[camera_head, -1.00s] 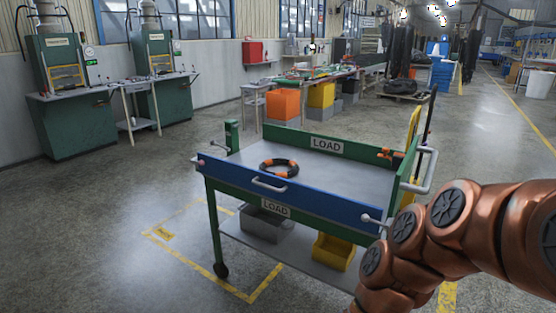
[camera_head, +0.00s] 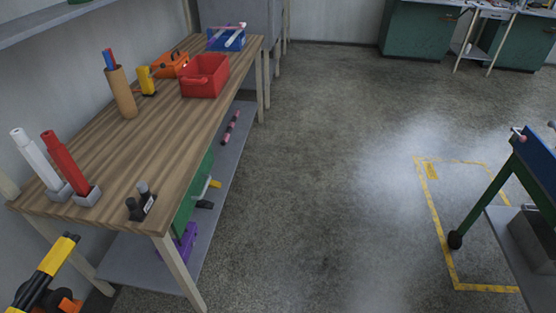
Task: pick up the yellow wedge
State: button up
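No thing is plainly a wedge in the camera_head view. A small upright yellow piece (camera_head: 147,80) with a dark lower part stands on the wooden workbench (camera_head: 185,128), between a brown cylinder (camera_head: 122,92) and an orange holder (camera_head: 170,65). Another small yellow piece (camera_head: 214,184) shows at the bench's lower level, mostly hidden behind a green panel (camera_head: 194,192). I cannot tell whether either is the wedge. My gripper and arm are not in view.
A red bin (camera_head: 204,76) and a blue tray (camera_head: 227,38) stand on the bench. White (camera_head: 38,160) and red (camera_head: 66,165) tubes stand at its near left. A yellow-black object (camera_head: 46,270) is cut off at lower left. Floor right of the bench is clear up to the cart (camera_head: 541,165).

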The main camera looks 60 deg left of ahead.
aim_at(213, 183)
jog(key=u, duration=2.1)
jog(key=k, duration=1.05)
jog(key=z, duration=1.15)
jog(key=i, duration=1.85)
jog(key=u, duration=0.65)
jog(key=i, duration=1.5)
jog(key=u, duration=1.9)
jog(key=i, duration=0.8)
jog(key=u, duration=0.85)
